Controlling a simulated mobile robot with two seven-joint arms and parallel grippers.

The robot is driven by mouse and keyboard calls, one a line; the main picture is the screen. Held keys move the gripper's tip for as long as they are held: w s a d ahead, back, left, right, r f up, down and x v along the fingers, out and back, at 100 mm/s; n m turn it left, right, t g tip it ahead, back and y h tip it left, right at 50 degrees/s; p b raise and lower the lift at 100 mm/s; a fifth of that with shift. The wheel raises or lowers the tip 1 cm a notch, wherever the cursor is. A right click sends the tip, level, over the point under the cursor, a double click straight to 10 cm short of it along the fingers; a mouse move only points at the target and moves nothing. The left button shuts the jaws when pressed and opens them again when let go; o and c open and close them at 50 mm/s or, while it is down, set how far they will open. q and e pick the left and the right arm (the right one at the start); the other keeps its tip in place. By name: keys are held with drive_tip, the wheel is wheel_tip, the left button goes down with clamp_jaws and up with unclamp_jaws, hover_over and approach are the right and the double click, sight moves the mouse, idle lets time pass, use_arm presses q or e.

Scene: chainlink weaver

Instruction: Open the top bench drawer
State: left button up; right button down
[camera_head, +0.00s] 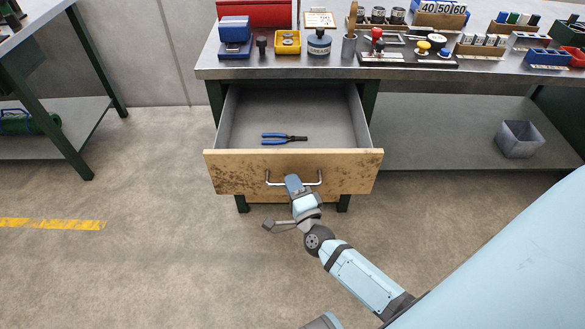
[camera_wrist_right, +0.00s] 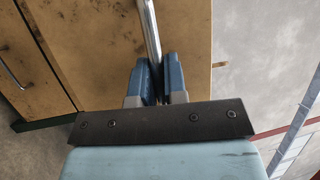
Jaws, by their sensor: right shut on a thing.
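The top bench drawer (camera_head: 230,172) is pulled well out from under the bench, and its inside shows. Its wooden front is scuffed and has a metal bar handle (camera_head: 312,183). Blue-handled pliers (camera_head: 284,138) lie inside on the drawer floor. My right gripper (camera_head: 293,184) is at the middle of the handle. In the right wrist view, the blue fingers of my right gripper (camera_wrist_right: 158,80) are closed around the metal handle bar (camera_wrist_right: 151,35). My left gripper is in neither view.
The metal bench top (camera_head: 290,70) holds many small items, including a blue box (camera_head: 235,35) and a yellow tray (camera_head: 287,42). A grey bin (camera_head: 518,139) stands on the lower shelf at right. The floor left of the drawer is clear.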

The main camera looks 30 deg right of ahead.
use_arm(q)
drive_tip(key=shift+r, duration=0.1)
use_arm(e)
drive_tip(key=shift+s+a, duration=0.5)
drive_tip(key=shift+s, duration=0.35)
drive_tip(key=c, duration=1.2)
unclamp_jaws()
